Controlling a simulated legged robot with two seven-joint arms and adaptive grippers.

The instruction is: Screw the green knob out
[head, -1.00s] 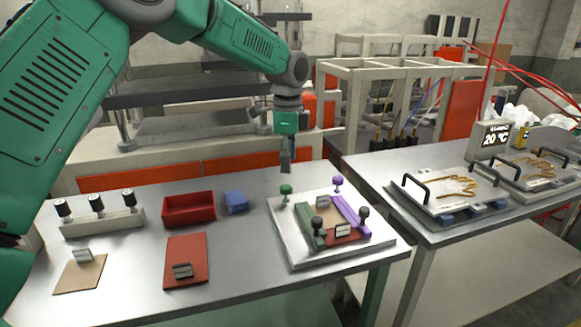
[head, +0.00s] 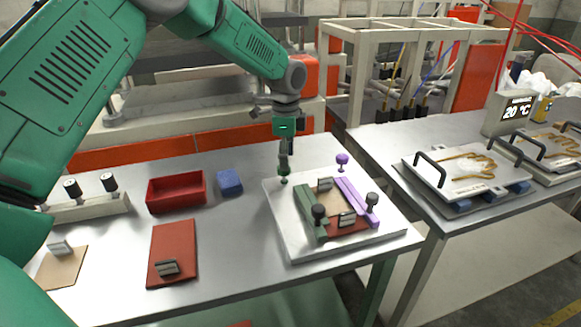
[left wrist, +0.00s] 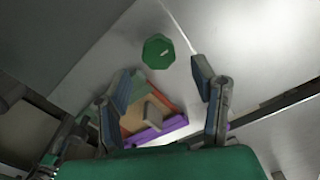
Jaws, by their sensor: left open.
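The green knob (head: 284,178) stands at the far left corner of the white plate (head: 288,238) on the metal table. It also shows as a green faceted top in the left wrist view (left wrist: 158,51), beyond the fingertips and between their lines. My left gripper (head: 284,167) points down right above the knob, and its fingers hide part of it. In the left wrist view its two fingers (left wrist: 165,85) are apart with nothing between them. I cannot tell whether they touch the knob. My right gripper is not in view.
A red bin (head: 176,192) and blue block (head: 229,182) lie to the left. A second table (head: 440,215) with glove plates stands right.

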